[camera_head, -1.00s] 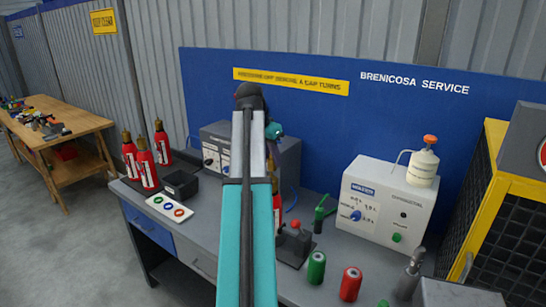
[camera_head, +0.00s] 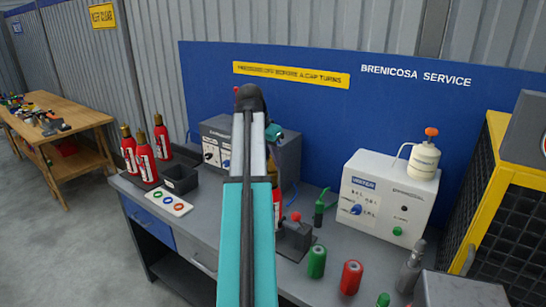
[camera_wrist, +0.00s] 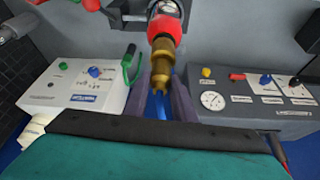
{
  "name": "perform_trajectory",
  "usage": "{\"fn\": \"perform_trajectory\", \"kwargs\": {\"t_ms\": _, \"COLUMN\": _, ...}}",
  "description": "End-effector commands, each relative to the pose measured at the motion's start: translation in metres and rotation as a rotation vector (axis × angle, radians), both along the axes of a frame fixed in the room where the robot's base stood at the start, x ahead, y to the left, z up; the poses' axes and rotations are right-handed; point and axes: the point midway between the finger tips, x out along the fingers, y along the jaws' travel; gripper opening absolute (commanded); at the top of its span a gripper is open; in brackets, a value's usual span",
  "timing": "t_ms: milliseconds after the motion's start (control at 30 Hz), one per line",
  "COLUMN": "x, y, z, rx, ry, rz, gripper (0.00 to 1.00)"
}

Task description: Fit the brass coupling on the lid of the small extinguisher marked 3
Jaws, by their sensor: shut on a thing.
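A red extinguisher (camera_wrist: 167,28) with a brass neck or lid (camera_wrist: 162,49) is upside down in the wrist view. In the head view a sliver of this extinguisher (camera_head: 277,207) shows behind my arm, at a dark clamp stand. Its number is unreadable. My gripper (camera_wrist: 160,82) is shut on the brass coupling (camera_wrist: 160,73), with a blue hose (camera_wrist: 160,104) trailing from it. The coupling is in line with the brass neck; I cannot tell if they touch or are seated.
Three other red extinguishers (camera_head: 144,157) stand at the bench's left, near a black box (camera_head: 180,179) and a tray of coloured rings (camera_head: 168,202). A white control box (camera_head: 388,200) stands right. Green (camera_head: 316,261) and red (camera_head: 351,276) cylinders stand in front.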

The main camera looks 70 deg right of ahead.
Motion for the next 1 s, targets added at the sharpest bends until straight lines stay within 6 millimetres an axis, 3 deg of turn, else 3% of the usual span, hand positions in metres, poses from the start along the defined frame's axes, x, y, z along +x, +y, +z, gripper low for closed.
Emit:
{"fn": "perform_trajectory", "kwargs": {"t_ms": 433, "x": -0.0002, "y": -0.0004, "z": -0.0016, "rx": -0.001, "ry": -0.001, "rz": -0.001, "gripper": 0.00}}
{"fn": "perform_trajectory", "kwargs": {"t_ms": 467, "x": -0.0002, "y": -0.0004, "z": -0.0016, "rx": -0.001, "ry": -0.001, "rz": -0.001, "gripper": 0.25}}
{"fn": "perform_trajectory", "kwargs": {"t_ms": 600, "x": -0.0003, "y": -0.0005, "z": -0.0016, "rx": -0.001, "ry": 0.000, "rz": -0.001, "gripper": 0.46}}
{"fn": "perform_trajectory", "kwargs": {"t_ms": 1000, "x": 0.0001, "y": 0.0002, "z": 0.0001, "rx": -0.001, "ry": 0.000, "rz": -0.001, "gripper": 0.46}}
